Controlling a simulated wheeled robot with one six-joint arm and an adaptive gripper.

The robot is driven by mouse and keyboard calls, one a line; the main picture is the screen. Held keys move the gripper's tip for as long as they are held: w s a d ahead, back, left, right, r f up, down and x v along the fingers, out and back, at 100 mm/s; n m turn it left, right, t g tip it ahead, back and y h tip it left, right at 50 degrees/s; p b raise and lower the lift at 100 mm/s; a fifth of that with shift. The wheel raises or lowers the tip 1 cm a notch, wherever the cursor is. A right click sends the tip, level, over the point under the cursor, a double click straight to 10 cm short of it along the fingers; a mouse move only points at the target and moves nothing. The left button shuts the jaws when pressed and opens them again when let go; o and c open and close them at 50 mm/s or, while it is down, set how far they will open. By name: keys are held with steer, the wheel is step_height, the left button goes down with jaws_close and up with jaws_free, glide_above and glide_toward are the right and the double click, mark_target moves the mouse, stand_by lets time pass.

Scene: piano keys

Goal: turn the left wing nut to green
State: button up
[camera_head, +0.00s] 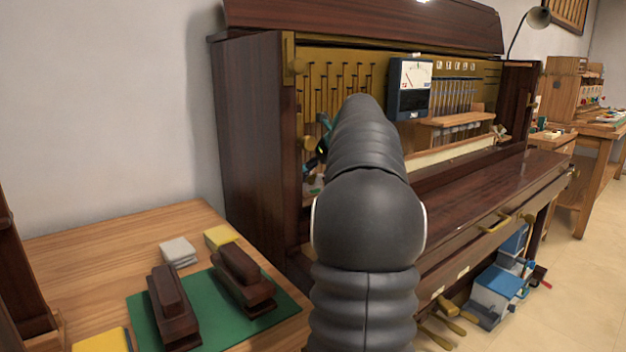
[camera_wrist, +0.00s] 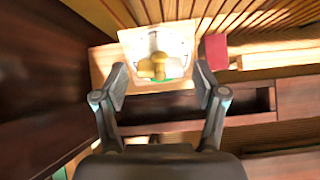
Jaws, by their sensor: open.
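A brass-yellow wing nut (camera_wrist: 153,67) shows in the wrist view, in front of a bright pale plate (camera_wrist: 133,40). A little green shows at the plate's lower edge, beside the nut. My gripper (camera_wrist: 160,77) is open, with one finger on each side of the nut in the picture and nothing held. I cannot tell how far its fingertips are from the nut. In the head view my arm covers much of the piano's left inner part, so the nut cannot be made out clearly there.
The dark wooden piano case (camera_head: 250,140) stands close to my arm on the left. A meter (camera_head: 410,88) sits on its brass panel. In the wrist view a red block (camera_wrist: 213,52) is right of the plate. A side table (camera_head: 60,250) holds dark wooden blocks on a green mat.

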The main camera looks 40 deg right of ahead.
steer(key=shift+x, duration=1.2)
steer(key=shift+s+r+p, duration=0.4)
steer(key=shift+r+p, duration=0.1)
steer(key=c, duration=0.9)
